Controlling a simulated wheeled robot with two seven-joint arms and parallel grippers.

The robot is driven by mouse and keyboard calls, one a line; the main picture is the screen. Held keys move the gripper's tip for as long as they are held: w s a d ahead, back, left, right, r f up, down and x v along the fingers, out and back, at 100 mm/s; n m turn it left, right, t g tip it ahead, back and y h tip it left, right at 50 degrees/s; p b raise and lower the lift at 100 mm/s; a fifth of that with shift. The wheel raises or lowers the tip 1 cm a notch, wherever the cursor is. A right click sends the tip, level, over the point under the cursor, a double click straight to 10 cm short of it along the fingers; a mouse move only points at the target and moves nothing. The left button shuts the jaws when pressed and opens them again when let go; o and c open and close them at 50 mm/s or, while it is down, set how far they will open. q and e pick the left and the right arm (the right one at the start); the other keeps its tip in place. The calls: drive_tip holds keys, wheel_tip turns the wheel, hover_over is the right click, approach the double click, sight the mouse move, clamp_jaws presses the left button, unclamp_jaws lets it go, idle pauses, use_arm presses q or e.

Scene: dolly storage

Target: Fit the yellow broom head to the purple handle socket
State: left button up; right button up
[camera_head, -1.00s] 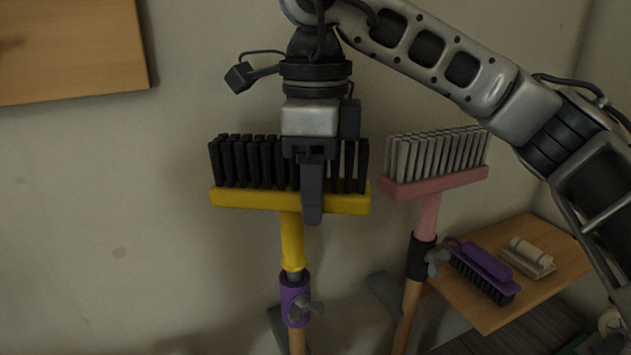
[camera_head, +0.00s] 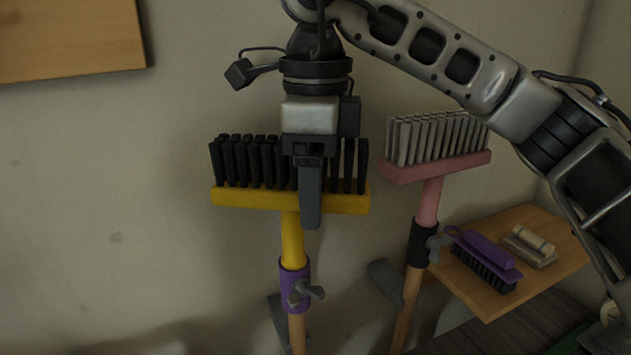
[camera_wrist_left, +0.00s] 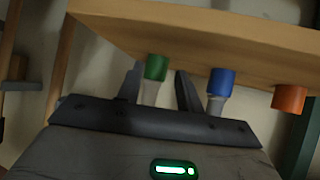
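The yellow broom head (camera_head: 245,198) with black bristles pointing up is in the head view. Its yellow neck (camera_head: 292,245) points down and meets the top of the purple handle socket (camera_head: 295,285); no gap shows between them. The socket has a grey wing nut and sits on an upright wooden handle. My right gripper (camera_head: 310,205) comes from above and is shut on the broom head's bar near its middle; one finger shows in front, the other is hidden. My left gripper (camera_wrist_left: 160,85) shows only in the left wrist view, its fingers apart, with a green-capped peg between or behind them.
A pink broom (camera_head: 435,167) with a black socket stands close to the right. A wooden shelf (camera_head: 490,300) there holds a purple brush (camera_head: 485,255) and a pale item. In the left wrist view, blue (camera_wrist_left: 221,82) and orange (camera_wrist_left: 289,99) caps hang under a wooden board (camera_wrist_left: 200,35).

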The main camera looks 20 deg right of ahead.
use_arm(q)
drive_tip(key=shift+s+a+f, duration=0.2)
drive_tip(key=shift+s+f, duration=0.2)
drive_tip(key=r, duration=0.2)
drive_tip(key=shift+w+d+r, duration=0.2)
drive_tip(key=shift+d+r, duration=0.15)
drive_tip(key=shift+d, duration=0.05)
drive_tip(key=r+p, duration=0.1)
drive_tip(key=p, duration=0.1)
drive_tip(key=r+p, duration=0.1)
drive_tip(key=p, duration=0.1)
drive_tip(key=shift+a+r+p, duration=0.1)
drive_tip(key=shift+a+p, duration=0.25)
drive_tip(key=shift+p, duration=0.05)
use_arm(e)
wheel_tip(320, 180, up, 16)
use_arm(q)
drive_tip(key=shift+s, duration=0.1)
